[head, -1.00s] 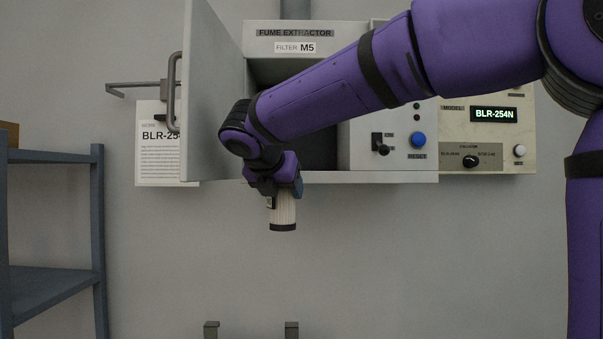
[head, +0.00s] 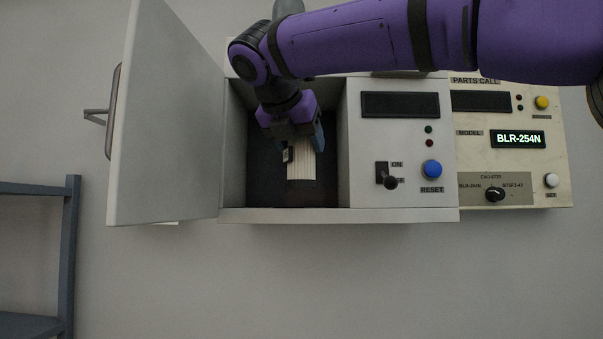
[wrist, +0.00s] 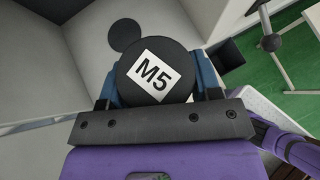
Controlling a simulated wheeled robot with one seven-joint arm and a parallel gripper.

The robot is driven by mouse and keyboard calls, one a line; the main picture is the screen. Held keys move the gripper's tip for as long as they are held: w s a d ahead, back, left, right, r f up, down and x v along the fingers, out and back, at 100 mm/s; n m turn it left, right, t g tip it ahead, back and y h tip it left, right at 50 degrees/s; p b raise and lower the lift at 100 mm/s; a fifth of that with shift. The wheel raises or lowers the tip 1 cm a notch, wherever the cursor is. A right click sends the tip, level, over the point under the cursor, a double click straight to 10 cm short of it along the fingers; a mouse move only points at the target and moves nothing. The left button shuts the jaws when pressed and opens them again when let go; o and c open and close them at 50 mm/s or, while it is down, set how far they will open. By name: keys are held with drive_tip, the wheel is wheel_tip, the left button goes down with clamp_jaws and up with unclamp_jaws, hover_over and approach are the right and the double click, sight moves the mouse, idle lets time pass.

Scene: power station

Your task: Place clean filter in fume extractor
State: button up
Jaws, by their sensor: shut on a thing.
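The fume extractor (head: 400,150) is a light grey wall box with an open compartment on its left. Its door (head: 165,120) stands open to the left. My gripper (head: 303,138) is at the compartment opening, pointing down, and is shut on a pale ribbed cylindrical filter (head: 302,163). The filter hangs upright in front of the dark interior; its lower end blends into the dark, so I cannot tell whether it touches the floor. In the wrist view the filter's black end cap (wrist: 155,75) carries an "M5" label and sits between the blue fingers. A dark disc (wrist: 125,36) shows beyond it.
Right of the compartment are a toggle switch (head: 388,178) and a blue reset button (head: 432,169). A cream panel (head: 540,185) reading BLR-254N adjoins on the right. A blue-grey shelf (head: 40,260) stands at lower left. The wall below the box is clear.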

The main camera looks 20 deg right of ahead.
drive_tip(key=shift+w+d+f, duration=0.6)
drive_tip(key=shift+w+d, duration=0.05)
drive_tip(key=shift+w, duration=0.9)
drive_tip(key=shift+w+d+f, duration=0.55)
drive_tip(key=shift+w+d, duration=0.05)
drive_tip(key=shift+w, duration=0.95)
drive_tip(key=shift+w+d+f, duration=0.6)
drive_tip(key=shift+w+d, duration=0.05)
drive_tip(key=shift+w, duration=0.9)
drive_tip(key=shift+f, duration=0.1)
drive_tip(key=o, duration=1)
drive_tip(key=shift+o, duration=0.2)
drive_tip(key=shift+s+a+r, duration=0.1)
drive_tip(key=shift+r, duration=0.1)
drive_tip(key=s+a+r, duration=0.2)
drive_tip(key=s+a, duration=0.9)
drive_tip(key=shift+r, duration=0.3)
drive_tip(key=shift+s+a, duration=0.1)
